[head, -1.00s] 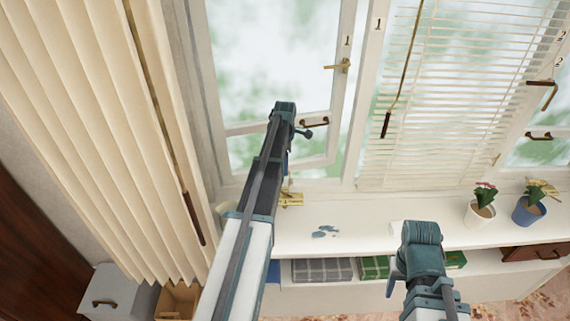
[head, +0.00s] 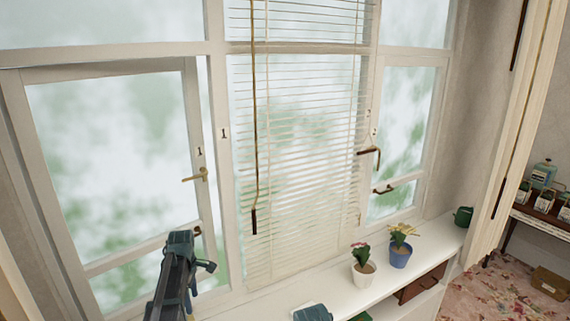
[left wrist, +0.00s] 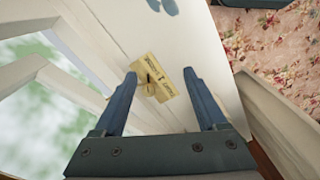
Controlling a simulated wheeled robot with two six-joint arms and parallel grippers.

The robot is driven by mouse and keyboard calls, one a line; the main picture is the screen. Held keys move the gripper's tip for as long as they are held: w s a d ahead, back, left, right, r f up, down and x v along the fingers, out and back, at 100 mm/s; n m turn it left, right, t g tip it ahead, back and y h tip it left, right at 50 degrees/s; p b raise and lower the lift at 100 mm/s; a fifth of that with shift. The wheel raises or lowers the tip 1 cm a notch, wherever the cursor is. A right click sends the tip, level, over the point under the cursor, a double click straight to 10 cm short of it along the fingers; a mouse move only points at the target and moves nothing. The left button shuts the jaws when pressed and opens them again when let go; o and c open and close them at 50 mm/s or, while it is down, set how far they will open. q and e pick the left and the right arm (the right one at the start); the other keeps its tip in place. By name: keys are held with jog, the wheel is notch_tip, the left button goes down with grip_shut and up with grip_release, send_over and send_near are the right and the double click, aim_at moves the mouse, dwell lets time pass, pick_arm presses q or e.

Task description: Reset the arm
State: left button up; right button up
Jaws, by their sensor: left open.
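My left arm (head: 178,275) rises at the lower left of the head view, in front of the left window. Its gripper shows in the left wrist view (left wrist: 165,88), with two blue fingers spread apart and nothing held between them. A brass plate with lettering and a small latch (left wrist: 155,80) lies on the white sill (left wrist: 205,35) beyond and between the fingertips; I cannot tell the exact gap. Only a top part of my right arm (head: 312,313) shows at the bottom edge of the head view. Its gripper is out of view.
The left window has a brass handle (head: 197,175). A white blind (head: 300,150) covers the middle window. Two potted plants, one in a white pot (head: 364,274) and one in a blue pot (head: 399,255), stand on the sill to the right. A curtain (head: 520,120) hangs at the right.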

pick_arm(q)
jog(key=s+d+f+m+b, duration=0.2)
jog(key=s+d+m, duration=0.9)
jog(key=s+d, duration=0.1)
jog(key=s+d+f+m+y+b, duration=0.1)
jog(key=s+d+f+m+b, duration=0.1)
jog(key=s+d+m, duration=0.9)
jog(key=s+d+f, duration=0.1)
jog(key=d, duration=0.2)
jog(key=shift+s+d+m, duration=0.3)
jog(key=shift+s+d, duration=0.05)
